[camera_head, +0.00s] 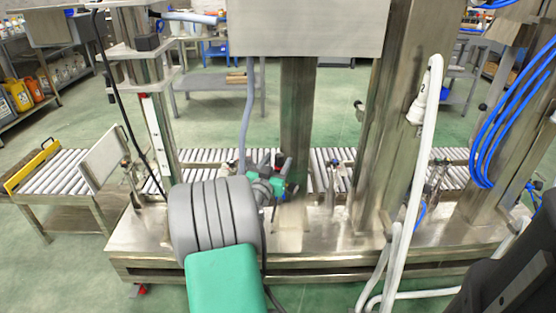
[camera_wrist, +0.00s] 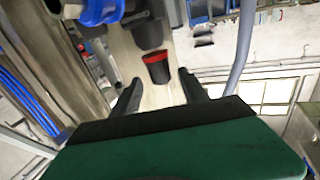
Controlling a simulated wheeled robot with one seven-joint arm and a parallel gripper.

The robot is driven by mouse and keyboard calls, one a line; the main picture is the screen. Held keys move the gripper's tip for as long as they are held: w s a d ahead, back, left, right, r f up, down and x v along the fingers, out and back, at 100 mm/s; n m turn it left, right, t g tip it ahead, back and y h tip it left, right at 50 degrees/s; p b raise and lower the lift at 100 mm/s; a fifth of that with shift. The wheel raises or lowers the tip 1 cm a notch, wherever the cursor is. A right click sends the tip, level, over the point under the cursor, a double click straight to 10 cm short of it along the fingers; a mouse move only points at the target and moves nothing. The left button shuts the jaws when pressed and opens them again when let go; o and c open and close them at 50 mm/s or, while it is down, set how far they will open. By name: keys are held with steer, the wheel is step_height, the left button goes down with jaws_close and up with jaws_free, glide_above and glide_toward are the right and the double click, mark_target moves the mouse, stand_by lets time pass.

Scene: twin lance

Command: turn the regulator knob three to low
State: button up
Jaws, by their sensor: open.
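My gripper (camera_wrist: 159,86) is open in the wrist view, its two dark fingers apart with nothing held between them. A dark knob with a red rim (camera_wrist: 156,68) shows just past the fingertips, roughly in line with the gap. A dark round part (camera_wrist: 148,36) sits beyond it, and a blue part (camera_wrist: 100,8) is at the top edge. I cannot read any number or setting on the knob. In the head view my gripper (camera_head: 282,188) is small, beside the central steel post, partly hidden by my grey and green arm. No knob can be clearly told there.
A steel post (camera_head: 297,120) and a steel box (camera_head: 305,25) stand close to my arm. A grey hose (camera_head: 247,115) hangs near the gripper. A roller conveyor (camera_head: 410,170) runs behind the steel frame. White pipe (camera_head: 420,150) and blue hoses (camera_head: 490,140) are at right.

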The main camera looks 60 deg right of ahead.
mark_target(277, 161)
steer(key=shift+w+d+f, duration=0.1)
steer(key=shift+w+d, duration=0.05)
steer(key=shift+d, duration=1.05)
steer(key=shift+w+d+f, duration=0.25)
steer(key=shift+d, duration=0.1)
steer(key=shift+c, duration=0.5)
steer(key=shift+s+a+r, duration=0.1)
steer(key=shift+a+r, duration=0.05)
steer(key=shift+r, duration=0.05)
steer(key=c, duration=0.3)
jaws_close()
